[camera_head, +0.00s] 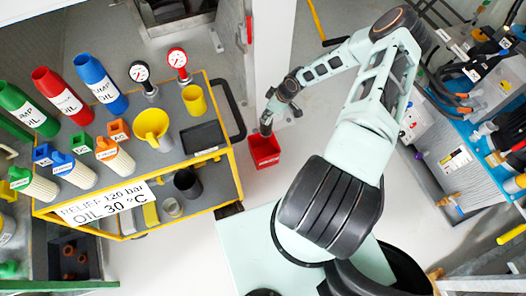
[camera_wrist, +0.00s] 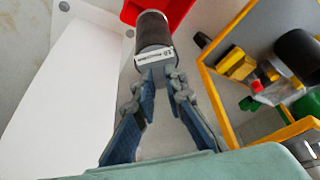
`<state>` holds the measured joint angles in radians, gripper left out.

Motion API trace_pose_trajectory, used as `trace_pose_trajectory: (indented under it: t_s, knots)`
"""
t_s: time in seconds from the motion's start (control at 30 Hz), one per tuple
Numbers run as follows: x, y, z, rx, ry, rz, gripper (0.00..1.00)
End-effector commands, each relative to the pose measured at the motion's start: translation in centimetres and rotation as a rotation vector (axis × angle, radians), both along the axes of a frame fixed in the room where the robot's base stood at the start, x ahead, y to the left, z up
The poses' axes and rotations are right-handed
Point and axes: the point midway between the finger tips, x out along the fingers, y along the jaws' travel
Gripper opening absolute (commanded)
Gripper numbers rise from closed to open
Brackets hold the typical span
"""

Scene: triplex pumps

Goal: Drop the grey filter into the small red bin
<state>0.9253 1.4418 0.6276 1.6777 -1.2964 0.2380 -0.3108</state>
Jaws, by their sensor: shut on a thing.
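The grey filter (camera_wrist: 153,32) is a dark grey cylinder with a white label band at its near end. My gripper (camera_wrist: 157,72) is shut on it at the labelled end, and the far end points away from the fingers. The small red bin (camera_wrist: 182,9) shows at the top edge of the wrist view, behind the filter's far end. In the head view, my gripper (camera_head: 270,114) is just above the red bin (camera_head: 265,153), with the dark filter (camera_head: 266,129) hanging at the bin's far rim. I cannot tell whether the filter's tip is inside the bin.
A yellow-edged cart (camera_head: 226,152) with bottles, funnel, gauges and filters stands left of the bin. A white pillar (camera_head: 271,45) rises behind it. A blue-edged bench (camera_head: 470,150) with hoses is at the right. Pale floor lies around the bin.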

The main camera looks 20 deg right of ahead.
Motion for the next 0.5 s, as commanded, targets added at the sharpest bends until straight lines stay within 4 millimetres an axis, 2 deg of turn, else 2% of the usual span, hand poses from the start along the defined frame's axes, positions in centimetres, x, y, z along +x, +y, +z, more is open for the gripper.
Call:
trace_pose_trajectory:
  t_s: [0.5]
  knots:
    - [-0.1,0.2,-5.4,0.001,0.000,0.007,0.00]
